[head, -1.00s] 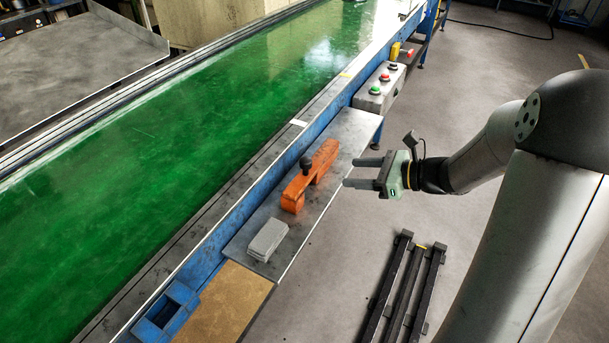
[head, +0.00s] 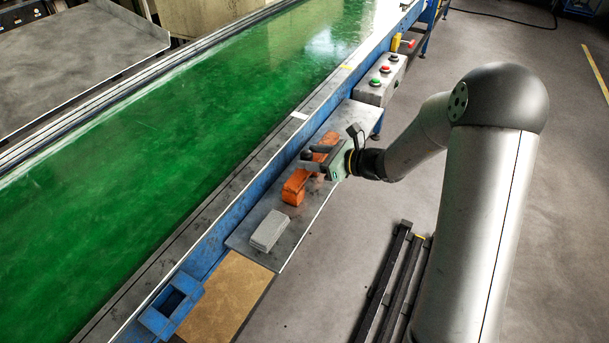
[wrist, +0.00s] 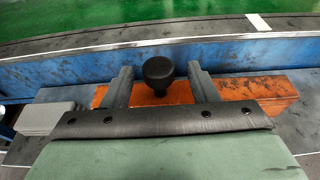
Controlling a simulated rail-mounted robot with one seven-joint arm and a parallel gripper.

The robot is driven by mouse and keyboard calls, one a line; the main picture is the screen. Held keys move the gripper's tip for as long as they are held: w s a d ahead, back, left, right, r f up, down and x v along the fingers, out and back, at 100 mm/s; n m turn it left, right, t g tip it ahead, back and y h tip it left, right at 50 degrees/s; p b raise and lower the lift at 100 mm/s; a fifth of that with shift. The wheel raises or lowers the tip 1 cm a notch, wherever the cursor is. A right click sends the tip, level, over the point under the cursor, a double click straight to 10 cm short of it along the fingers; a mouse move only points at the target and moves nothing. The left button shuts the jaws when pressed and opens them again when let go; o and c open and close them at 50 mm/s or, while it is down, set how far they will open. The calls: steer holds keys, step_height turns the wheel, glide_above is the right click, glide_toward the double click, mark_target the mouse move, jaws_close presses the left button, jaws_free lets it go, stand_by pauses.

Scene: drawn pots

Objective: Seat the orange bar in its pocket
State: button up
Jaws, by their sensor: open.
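The orange bar (head: 296,188) lies on the grey metal shelf beside the conveyor, with a black round knob (head: 307,155) standing up from it. In the wrist view the bar (wrist: 262,88) runs left to right behind my gripper's black front edge. My gripper (head: 312,158) is open at the bar, its two fingers on either side of the knob (wrist: 158,70) with gaps visible. It hides part of the bar. A blue box with a rectangular opening (head: 150,318), which looks like the pocket, sits at the front left, apart from the bar.
A grey block (head: 269,230) lies on the shelf (head: 247,217) between the bar and a brown board (head: 228,290). The blue conveyor side wall (head: 225,203) runs close behind the bar. A grey button box (head: 382,82) stands at the shelf's far end.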

mark_target(301, 155)
steer(key=shift+p+x, duration=0.35)
steer(key=shift+x, duration=1.6)
steer(key=shift+s, duration=0.1)
jaws_close()
